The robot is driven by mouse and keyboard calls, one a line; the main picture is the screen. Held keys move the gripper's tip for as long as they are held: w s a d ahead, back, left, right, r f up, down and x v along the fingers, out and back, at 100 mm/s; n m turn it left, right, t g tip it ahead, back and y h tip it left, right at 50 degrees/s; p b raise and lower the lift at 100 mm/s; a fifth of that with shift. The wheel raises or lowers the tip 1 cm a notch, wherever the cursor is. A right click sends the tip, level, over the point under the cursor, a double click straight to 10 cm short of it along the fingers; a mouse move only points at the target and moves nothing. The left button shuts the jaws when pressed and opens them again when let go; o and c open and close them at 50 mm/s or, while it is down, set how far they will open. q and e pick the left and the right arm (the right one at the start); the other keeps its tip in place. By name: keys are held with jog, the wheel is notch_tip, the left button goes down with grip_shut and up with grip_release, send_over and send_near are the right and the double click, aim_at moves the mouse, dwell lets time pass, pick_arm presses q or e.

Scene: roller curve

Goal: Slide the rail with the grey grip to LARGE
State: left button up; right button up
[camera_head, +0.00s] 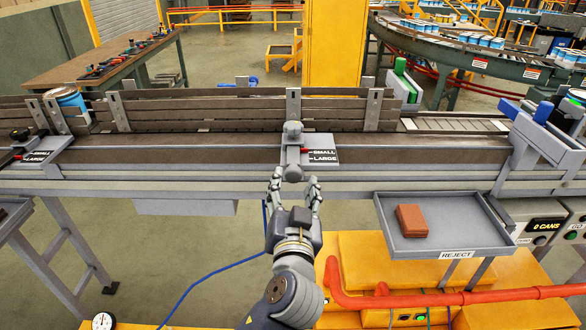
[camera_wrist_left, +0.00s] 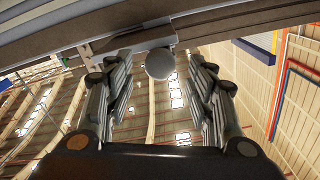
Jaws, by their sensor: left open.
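The grey grip (camera_head: 293,173) is a round knob at the near end of a grey slide arm (camera_head: 292,140) crossing the conveyor's front edge. The arm leads to the long guide rail (camera_head: 235,108) behind the belt. Beside it is a plate (camera_head: 322,156) marked SMALL and LARGE; the red pointer (camera_head: 304,151) is level with the SMALL line. My left gripper (camera_head: 295,190) is open in front of the conveyor, one finger on each side of the knob. In the left wrist view the knob (camera_wrist_left: 160,63) shows between the fingertips (camera_wrist_left: 158,75), with gaps on both sides.
A second SMALL/LARGE plate (camera_head: 38,157) with a black grip (camera_head: 19,134) is at the left. A REJECT tray (camera_head: 460,230) holding a brown block (camera_head: 411,221) is to the right of my arm. A blue-and-white can (camera_head: 68,98) stands at the far left of the belt.

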aim_at(294, 178)
pick_arm(q)
jog(key=shift+w+p, duration=0.5)
jog(key=shift+w, duration=1.7)
jog(key=shift+c, duration=0.2)
